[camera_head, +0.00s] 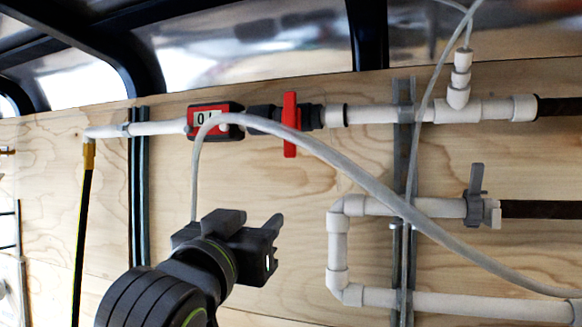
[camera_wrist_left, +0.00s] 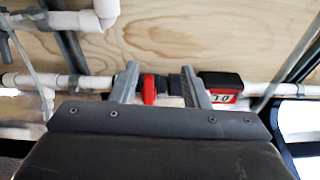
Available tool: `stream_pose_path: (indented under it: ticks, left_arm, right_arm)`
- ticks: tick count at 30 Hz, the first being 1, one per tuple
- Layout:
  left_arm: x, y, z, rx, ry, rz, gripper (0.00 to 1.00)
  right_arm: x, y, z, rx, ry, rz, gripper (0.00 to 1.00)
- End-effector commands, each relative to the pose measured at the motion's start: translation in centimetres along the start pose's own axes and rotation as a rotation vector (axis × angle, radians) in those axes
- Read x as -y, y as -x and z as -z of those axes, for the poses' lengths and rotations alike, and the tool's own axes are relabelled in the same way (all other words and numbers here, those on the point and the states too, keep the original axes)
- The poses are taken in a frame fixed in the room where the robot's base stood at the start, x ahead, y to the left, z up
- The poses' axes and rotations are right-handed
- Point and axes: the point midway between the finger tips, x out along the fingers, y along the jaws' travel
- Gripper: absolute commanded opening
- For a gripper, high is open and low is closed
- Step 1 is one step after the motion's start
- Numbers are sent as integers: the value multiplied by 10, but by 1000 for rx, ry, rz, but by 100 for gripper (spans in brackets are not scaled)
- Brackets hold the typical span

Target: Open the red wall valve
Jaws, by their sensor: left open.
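The red wall valve handle (camera_head: 290,125) sits on the upper white pipe in the head view. It stands upright, crosswise to the horizontal pipe. My left gripper (camera_head: 262,245) is below and to the left of it in the head view, apart from it. In the left wrist view the two grey fingers of my left gripper (camera_wrist_left: 160,86) are spread and empty. The red handle (camera_wrist_left: 149,90) appears between them in that view, farther off near the wall. The base of the handle is partly hidden by my gripper there. My right gripper does not show.
A red and black digital meter (camera_head: 208,119) is on the same pipe, left of the valve. A grey hose (camera_head: 345,160) arcs in front of the wall, near my left gripper. A grey valve (camera_head: 475,195) is on the lower pipe. Plywood is bare between the pipes.

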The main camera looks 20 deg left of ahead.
Motion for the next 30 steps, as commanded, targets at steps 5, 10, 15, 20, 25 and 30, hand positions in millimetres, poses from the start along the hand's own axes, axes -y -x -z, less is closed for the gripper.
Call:
stream_pose_path:
  ticks: [5, 10, 15, 20, 25, 30]
  left_arm:
    - [-9, 22, 65, -133, 23, -17, 42]
    - [-12, 31, 87, -178, 32, -22, 42]
    - [-12, 20, 93, -179, 33, -23, 42]
    - [-12, -8, 99, -175, 32, -21, 42]
    - [-13, -42, 106, -174, 32, -22, 42]
    - [-14, -78, 112, -174, 32, -23, 42]
  right_arm:
    - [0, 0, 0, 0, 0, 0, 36]
    - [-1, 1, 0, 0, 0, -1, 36]
    - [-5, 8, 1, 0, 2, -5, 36]
    - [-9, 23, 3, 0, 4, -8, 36]
    - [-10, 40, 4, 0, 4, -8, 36]
    - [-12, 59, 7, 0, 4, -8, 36]
